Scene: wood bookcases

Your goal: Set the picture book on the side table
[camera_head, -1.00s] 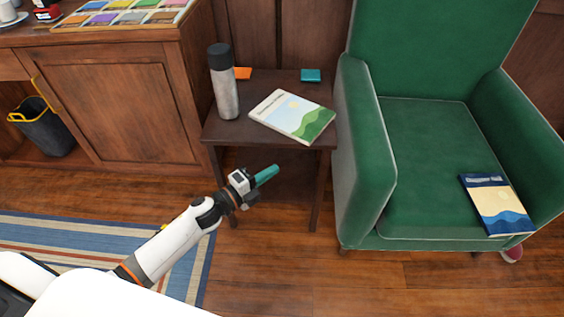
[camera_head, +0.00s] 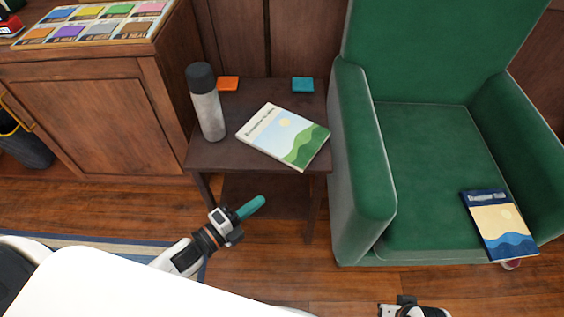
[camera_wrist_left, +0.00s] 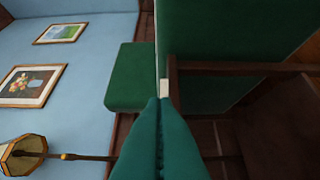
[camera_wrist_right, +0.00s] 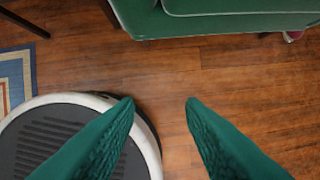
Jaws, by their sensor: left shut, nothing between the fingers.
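A picture book (camera_head: 284,135) with a white, blue and green-hill cover lies flat on the dark side table (camera_head: 215,157). A second book (camera_head: 500,225), dark blue with a pale yellow picture, lies on the green armchair's seat near its front right. My left gripper (camera_head: 259,202) is shut and empty, in front of the side table and below its top. Its fingers (camera_wrist_left: 165,105) are together in the left wrist view. My right gripper (camera_wrist_right: 160,103) is open and empty above the floor in the right wrist view; only part of that arm shows in the head view.
A grey bottle (camera_head: 206,104) with a dark cap, an orange block (camera_head: 228,84) and a teal block (camera_head: 303,85) share the tabletop. The green armchair (camera_head: 430,150) stands close on the right, a wooden cabinet (camera_head: 105,120) on the left.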

